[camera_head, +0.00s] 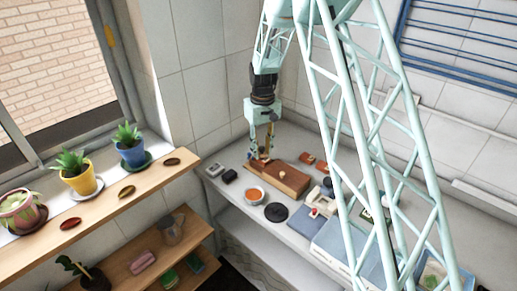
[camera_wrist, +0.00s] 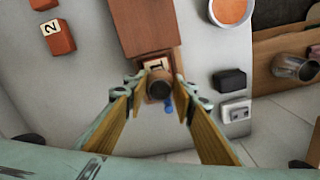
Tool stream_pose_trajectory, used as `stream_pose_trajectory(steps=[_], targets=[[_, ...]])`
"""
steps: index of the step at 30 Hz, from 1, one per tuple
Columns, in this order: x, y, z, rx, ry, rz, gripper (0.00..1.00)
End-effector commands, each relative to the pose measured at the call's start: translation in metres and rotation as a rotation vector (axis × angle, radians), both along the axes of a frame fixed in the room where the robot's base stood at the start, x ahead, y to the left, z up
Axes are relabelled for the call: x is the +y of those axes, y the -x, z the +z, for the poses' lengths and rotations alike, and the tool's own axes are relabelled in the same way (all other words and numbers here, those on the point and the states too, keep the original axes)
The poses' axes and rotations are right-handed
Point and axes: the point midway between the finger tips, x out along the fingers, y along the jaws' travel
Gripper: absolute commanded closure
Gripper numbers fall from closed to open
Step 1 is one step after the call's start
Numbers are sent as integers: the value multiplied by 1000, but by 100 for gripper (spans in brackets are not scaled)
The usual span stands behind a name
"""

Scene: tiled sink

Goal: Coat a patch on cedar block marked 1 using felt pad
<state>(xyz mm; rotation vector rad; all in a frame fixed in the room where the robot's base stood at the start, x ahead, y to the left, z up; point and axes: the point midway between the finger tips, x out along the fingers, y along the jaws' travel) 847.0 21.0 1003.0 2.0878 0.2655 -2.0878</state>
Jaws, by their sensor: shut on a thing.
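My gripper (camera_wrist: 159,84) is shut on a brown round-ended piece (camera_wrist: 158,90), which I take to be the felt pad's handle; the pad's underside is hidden. A white label marked 1 (camera_wrist: 155,64) shows just beyond it, on the cedar block, which is largely hidden by the gripper and the held piece. Whether the pad touches the block cannot be told. A small blue patch (camera_wrist: 168,107) shows beside the held piece. In the head view my gripper (camera_head: 263,157) points down at the far left end of a long brown wooden piece (camera_head: 285,182).
An orange-filled bowl (camera_head: 254,195) and a black disc (camera_head: 276,212) lie in front of the wooden piece. A block marked 2 (camera_wrist: 59,38) lies apart from it. Dark and grey small boxes (camera_head: 229,175) stand at the left counter edge. Potted plants (camera_head: 83,180) line a shelf at left.

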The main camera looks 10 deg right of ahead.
Motion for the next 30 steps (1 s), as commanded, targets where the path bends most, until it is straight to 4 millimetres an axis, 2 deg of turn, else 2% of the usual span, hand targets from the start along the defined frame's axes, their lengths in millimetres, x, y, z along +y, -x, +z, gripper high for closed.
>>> stream_pose_trajectory(steps=[6, 19, 30], targets=[[-9, 17, -1, 1, 0, 2, 86], [-22, 39, -1, 2, 0, 7, 86], [-10, 19, -1, 1, 0, 4, 86]])
